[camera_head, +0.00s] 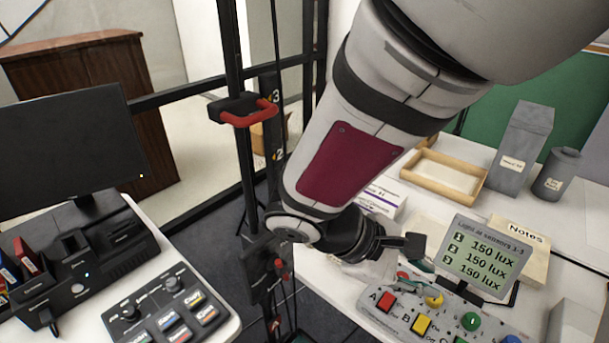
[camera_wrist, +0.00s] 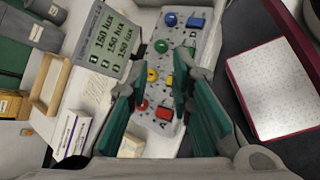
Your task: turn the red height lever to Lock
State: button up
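A red handle (camera_head: 250,113) sits on a black clamp on the dark upright post at centre left, beside a scale marked 3 and 2. Smaller red knobs (camera_head: 281,268) show lower on the same post, partly behind my arm. I cannot tell which of these is the height lever, and no Lock marking is readable. My gripper (camera_head: 412,258) is right of the post, over the desk near the button panel. In the wrist view my gripper (camera_wrist: 158,76) has its green fingers apart with nothing held. The red handle is not visible in the wrist view.
A button panel (camera_head: 385,302) and a lux display (camera_head: 483,255) stand below and beside my gripper. A monitor (camera_head: 70,135) and a control box (camera_head: 165,310) are at left.

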jog(key=w+a+f+n+t+h, duration=0.2)
jog(key=a+f+n+t, duration=0.2)
jog(key=a+n, duration=0.2)
jog(key=n+t+y+p, duration=0.2)
jog(key=n+t+y, duration=1)
jog(key=n, duration=0.6)
send_near(285, 278)
jog(key=shift+t+h, duration=0.5)
jog(key=shift+h, duration=0.3)
jog(key=w+b, duration=0.1)
jog(key=w, duration=0.2)
jog(key=w+b, duration=0.1)
jog(key=w, duration=0.2)
jog(key=w+b, duration=0.1)
jog(key=w, duration=0.2)
jog(key=shift+w+a+f+b, duration=0.1)
jog(key=shift+f+b, duration=0.2)
jog(key=shift+b, duration=0.1)
grip_shut()
